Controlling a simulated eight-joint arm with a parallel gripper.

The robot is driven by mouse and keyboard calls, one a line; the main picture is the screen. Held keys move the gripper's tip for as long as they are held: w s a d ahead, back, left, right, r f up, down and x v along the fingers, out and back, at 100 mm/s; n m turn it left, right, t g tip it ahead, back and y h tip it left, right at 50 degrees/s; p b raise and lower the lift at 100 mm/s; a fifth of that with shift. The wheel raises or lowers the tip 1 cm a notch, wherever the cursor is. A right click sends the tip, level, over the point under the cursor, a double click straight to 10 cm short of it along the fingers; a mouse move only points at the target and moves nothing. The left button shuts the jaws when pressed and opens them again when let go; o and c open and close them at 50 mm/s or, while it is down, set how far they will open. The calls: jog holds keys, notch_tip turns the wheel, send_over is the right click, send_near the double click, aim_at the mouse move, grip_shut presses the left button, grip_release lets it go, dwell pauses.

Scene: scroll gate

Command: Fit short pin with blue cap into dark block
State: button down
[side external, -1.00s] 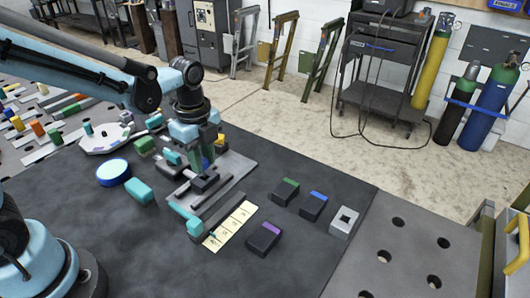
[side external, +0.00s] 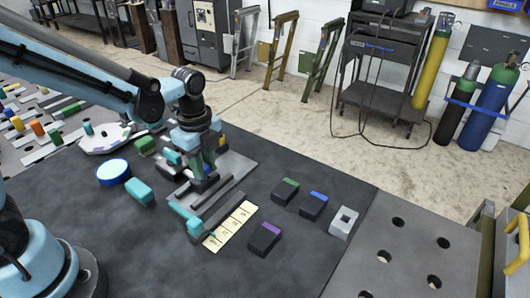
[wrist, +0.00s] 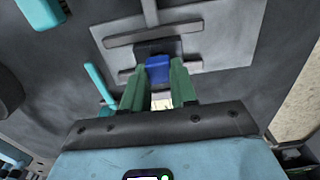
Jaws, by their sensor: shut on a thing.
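My gripper (side external: 203,168) is low over the grey plate (side external: 238,168), near the dark block (side external: 208,184). In the wrist view its green fingers (wrist: 157,82) are shut on the blue cap (wrist: 158,69) of the short pin. The dark block (wrist: 158,47) shows just beyond the cap. The pin's shaft is hidden, so I cannot tell whether its tip is in the block.
Dark blocks with green (side external: 285,191), blue (side external: 313,206) and purple (side external: 264,238) stripes lie to the right, with a light square-holed block (side external: 343,221). A teal-ended bar (side external: 186,216) and a yellow label strip (side external: 230,226) lie in front. A round blue-rimmed disc (side external: 113,172) sits left.

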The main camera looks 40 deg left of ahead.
jog(key=shift+f, duration=0.6)
dwell(0.4)
jog(key=shift+c, duration=1.7)
grip_release()
jog(key=shift+r, duration=0.1)
jog(key=shift+r, duration=3.4)
jog(key=shift+s, duration=0.1)
